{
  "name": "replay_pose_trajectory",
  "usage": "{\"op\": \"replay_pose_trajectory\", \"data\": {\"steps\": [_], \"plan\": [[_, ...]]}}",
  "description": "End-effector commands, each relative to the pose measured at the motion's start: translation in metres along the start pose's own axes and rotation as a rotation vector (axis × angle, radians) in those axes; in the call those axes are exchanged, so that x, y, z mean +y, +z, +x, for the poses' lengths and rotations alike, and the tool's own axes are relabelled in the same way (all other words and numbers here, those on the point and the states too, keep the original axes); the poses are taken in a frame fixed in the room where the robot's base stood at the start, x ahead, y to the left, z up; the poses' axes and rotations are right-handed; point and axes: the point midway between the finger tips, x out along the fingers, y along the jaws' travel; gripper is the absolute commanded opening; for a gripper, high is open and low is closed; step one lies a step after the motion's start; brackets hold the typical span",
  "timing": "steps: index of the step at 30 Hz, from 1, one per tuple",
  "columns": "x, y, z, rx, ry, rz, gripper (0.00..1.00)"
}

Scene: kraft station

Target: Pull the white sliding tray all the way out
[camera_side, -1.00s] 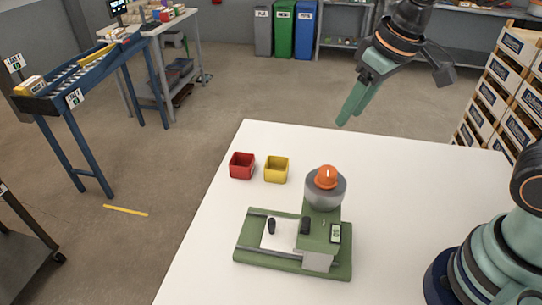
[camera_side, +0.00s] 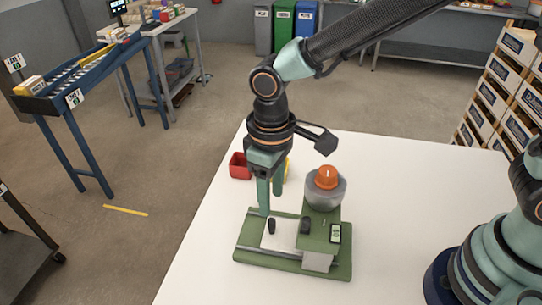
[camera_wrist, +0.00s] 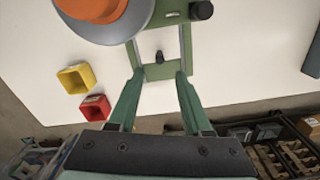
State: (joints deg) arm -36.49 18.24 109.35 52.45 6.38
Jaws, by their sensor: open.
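The white sliding tray (camera_side: 284,236) lies between the rails of a green base (camera_side: 250,257), left of the green machine body. A small black knob (camera_side: 271,226) stands upright on the tray. My gripper (camera_side: 271,203) points down just above and behind the knob, open and empty. In the wrist view the knob (camera_wrist: 159,57) shows just beyond the gap between the two green fingertips (camera_wrist: 159,73), roughly centred. The fingers look apart from it. The tray (camera_wrist: 150,38) is partly visible there inside the green frame.
An orange dome (camera_side: 327,178) on a grey bowl tops the machine, right of my gripper. A second black knob (camera_side: 305,225) sits at the body. A red bin (camera_side: 239,166) and a mostly hidden yellow bin (camera_wrist: 76,78) stand behind. The white table is clear at left.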

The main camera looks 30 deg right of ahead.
Motion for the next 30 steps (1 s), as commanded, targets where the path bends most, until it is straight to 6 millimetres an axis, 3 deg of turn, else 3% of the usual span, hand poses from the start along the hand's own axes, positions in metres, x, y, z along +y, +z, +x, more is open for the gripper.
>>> {"op": "replay_pose_trajectory", "data": {"steps": [6, 12, 26, 30], "plan": [[0.001, 0.002, 0.044, -0.006, 0.001, 0.001, 0.49], [0.001, 0.001, 0.071, -0.002, 0.000, 0.001, 0.49], [0.001, 0.000, 0.083, 0.001, 0.000, 0.001, 0.49], [0.001, 0.000, 0.083, 0.001, 0.000, 0.001, 0.00]]}}
